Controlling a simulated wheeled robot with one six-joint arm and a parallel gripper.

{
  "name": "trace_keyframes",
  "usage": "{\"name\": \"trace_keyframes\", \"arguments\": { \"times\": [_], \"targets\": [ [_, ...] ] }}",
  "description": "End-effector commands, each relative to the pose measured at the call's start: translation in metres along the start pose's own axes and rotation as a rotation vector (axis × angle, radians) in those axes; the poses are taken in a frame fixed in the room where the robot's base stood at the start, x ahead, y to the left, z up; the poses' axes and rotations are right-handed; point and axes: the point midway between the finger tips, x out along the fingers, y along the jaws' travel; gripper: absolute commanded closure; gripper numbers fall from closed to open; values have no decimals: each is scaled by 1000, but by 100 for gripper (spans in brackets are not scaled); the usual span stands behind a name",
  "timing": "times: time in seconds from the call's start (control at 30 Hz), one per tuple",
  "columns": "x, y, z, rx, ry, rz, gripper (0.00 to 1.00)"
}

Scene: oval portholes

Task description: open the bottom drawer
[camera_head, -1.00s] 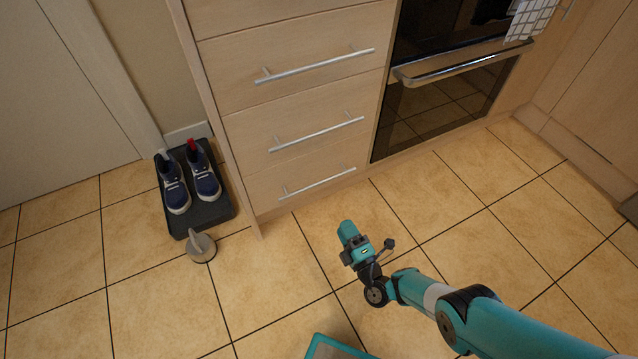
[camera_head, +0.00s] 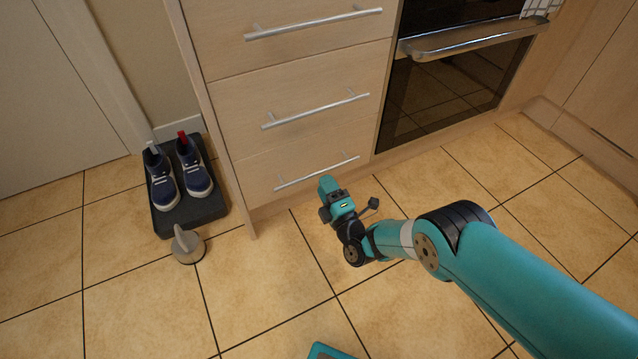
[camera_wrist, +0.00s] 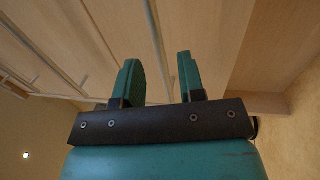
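The bottom drawer (camera_head: 258,180) is the lowest light-wood front of the cabinet and looks shut. Its silver bar handle (camera_head: 300,179) runs across it. My gripper (camera_head: 326,182) is in front of this handle, near its right half, and seems close to it. In the wrist view my gripper (camera_wrist: 160,76) is open, with two green fingers apart. A bar handle (camera_wrist: 154,36), which looks like the bottom one, runs between the fingers in the picture. I cannot tell whether it lies within their reach. Nothing is gripped.
Two more drawers with bar handles (camera_head: 318,110) are above. An oven (camera_head: 450,95) stands to the right. Shoes (camera_head: 162,182) on a dark tray (camera_head: 190,216) and a grey doorstop-like object (camera_head: 188,246) are on the floor at left. Tiled floor right of my gripper is clear.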

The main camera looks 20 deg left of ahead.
Motion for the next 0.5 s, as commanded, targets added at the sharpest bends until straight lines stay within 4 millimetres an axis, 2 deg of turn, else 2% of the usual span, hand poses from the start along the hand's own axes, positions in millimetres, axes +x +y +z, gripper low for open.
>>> {"name": "trace_keyframes", "arguments": {
  "times": [0.03,0.5],
  "targets": [
    [5,-7,-1,-1,2,3,64],
    [39,-7,0,0,2,1,64]
  ]
}}
